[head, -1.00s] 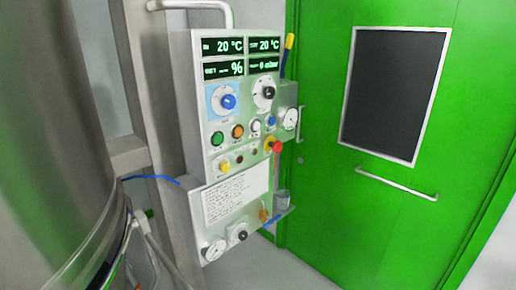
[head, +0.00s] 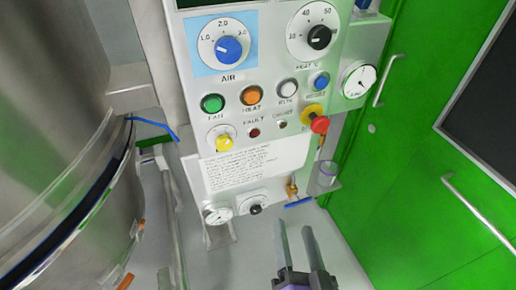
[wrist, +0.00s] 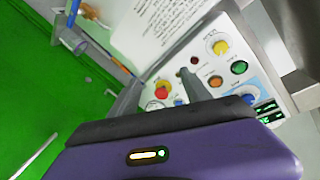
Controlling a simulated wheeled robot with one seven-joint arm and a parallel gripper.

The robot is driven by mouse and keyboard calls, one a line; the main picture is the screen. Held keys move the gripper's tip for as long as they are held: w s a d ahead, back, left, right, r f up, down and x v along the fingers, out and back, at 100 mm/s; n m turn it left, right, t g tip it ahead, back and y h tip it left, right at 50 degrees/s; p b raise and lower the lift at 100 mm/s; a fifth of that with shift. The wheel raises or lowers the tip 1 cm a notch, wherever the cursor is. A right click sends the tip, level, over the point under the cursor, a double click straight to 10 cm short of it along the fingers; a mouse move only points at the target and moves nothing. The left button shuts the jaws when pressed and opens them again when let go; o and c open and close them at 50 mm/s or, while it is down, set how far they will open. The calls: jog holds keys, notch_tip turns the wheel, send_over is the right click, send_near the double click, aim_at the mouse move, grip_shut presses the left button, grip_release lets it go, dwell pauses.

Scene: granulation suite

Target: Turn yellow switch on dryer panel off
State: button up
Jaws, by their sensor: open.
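The dryer panel (head: 270,42) is a pale upright board with dials, coloured buttons and a paper label. The yellow switch (head: 224,143) is a round yellow knob on a pale ring, below the green button and left of the fault lamp. In the wrist view the yellow switch (wrist: 220,47) is at the upper right, and its pointing direction is too small to tell. My gripper (head: 294,228) is open and empty, low in front of the panel, below and right of the switch. In the wrist view my gripper (wrist: 160,76) points towards the panel, apart from the switch.
A red emergency button (head: 319,124) sticks out right of the switch. A gauge (head: 357,80) and a small cup (head: 327,173) are at the panel's right side. A large steel vessel (head: 55,120) stands at left. A green door (head: 420,190) is at right.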

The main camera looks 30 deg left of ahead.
aim_at(225, 146)
jog(key=w+a+r+y, duration=0.1)
jog(key=w+a+r, duration=0.1)
jog(key=a, duration=0.4)
jog(key=w+a+r+n+g+y+p, duration=0.1)
jog(key=w+a+r, duration=0.1)
jog(key=a, duration=0.5)
jog(key=w+a+r+g+y+p, duration=0.1)
jog(key=w+a+r+y, duration=0.1)
jog(key=a+r, duration=0.2)
jog(key=shift+w+a+r+n, duration=0.15)
jog(key=shift+w+a+n, duration=0.05)
jog(key=shift+a, duration=0.55)
jog(key=shift+w+a+r+n, duration=0.15)
jog(key=shift+w+a+n, duration=0.05)
jog(key=shift+a, duration=0.5)
grip_shut()
